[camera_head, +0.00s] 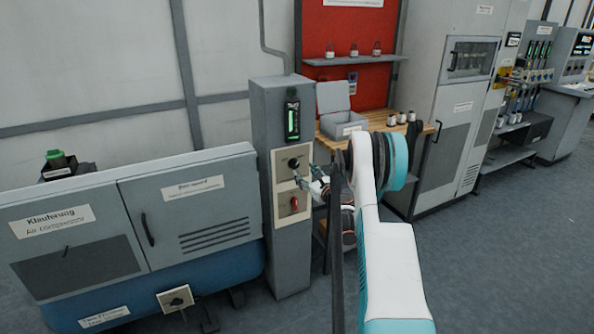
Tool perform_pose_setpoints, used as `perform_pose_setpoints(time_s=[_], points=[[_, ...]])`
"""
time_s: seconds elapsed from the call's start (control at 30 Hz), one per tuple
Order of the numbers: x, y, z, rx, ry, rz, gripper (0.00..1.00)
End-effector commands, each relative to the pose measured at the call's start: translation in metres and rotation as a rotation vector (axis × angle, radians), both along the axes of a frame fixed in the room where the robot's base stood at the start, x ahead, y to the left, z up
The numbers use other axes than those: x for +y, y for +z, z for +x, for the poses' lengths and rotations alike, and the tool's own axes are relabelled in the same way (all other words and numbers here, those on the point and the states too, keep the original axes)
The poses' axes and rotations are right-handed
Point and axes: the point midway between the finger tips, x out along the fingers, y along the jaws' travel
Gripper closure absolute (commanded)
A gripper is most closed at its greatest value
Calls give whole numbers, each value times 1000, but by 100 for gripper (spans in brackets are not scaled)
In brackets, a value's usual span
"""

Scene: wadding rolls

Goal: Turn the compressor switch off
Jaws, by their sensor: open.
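A grey control pillar (265,115) stands right of the compressor cabinet (80,210), whose label reads "Air compressor". On its front a cream plate carries a black rotary knob (294,163). A second plate below it carries a red switch (293,204). Another black rotary switch (176,299) is on a cream plate low on the compressor's front. No readable label tells which one is the compressor switch. My gripper (302,181) is open, in front of the pillar, just below and right of the black knob. I cannot tell whether it touches the plate.
A green-lit display (292,120) is above the knob. Grey cabinets (440,155) stand to the right. The floor (500,270) at right is clear.

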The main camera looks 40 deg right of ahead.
Motion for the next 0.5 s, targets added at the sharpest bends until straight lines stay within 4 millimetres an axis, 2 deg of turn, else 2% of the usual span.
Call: perform_pose_setpoints(time_s=[0.2, 0.3, 0.5], points=[[-7, -2, 41, 0, 1, -1, 46], [-10, -2, 55, 0, 1, -1, 46], [-13, 0, 71, 0, 0, -1, 46]])
